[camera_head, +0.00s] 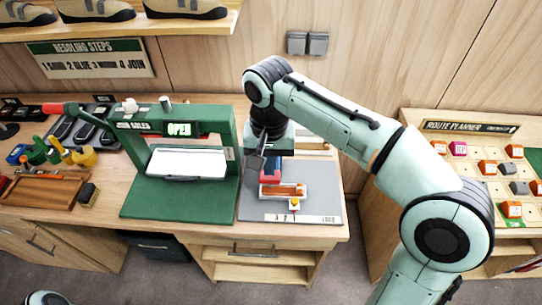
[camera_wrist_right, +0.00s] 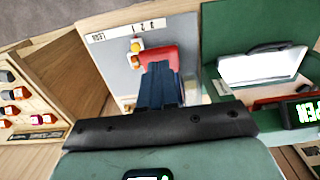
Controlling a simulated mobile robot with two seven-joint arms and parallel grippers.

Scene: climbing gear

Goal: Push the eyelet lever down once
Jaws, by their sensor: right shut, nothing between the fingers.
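A small device with a red part (camera_head: 265,184), which looks like the eyelet lever, stands on a grey mat (camera_head: 258,212). The red part also shows in the wrist view (camera_wrist_right: 160,58), just beyond my fingertips and partly covered by them. My right gripper (camera_head: 271,175) points down over it, with its dark blue fingers together and nothing between them; they also show in the wrist view (camera_wrist_right: 158,78). I cannot tell whether the fingertips touch the red part. An orange piece (camera_head: 285,190) lies in a pale holder in front, with a yellow knob (camera_head: 295,204) beside it. My left gripper is out of view.
A green press (camera_head: 180,200) with a lit OPEN sign (camera_head: 179,129) and a red-tipped handle (camera_head: 60,108) stands close on the left. A wooden tray (camera_head: 45,190) and small tools lie farther left. A route planner board (camera_head: 490,170) stands at the right, beyond a gap.

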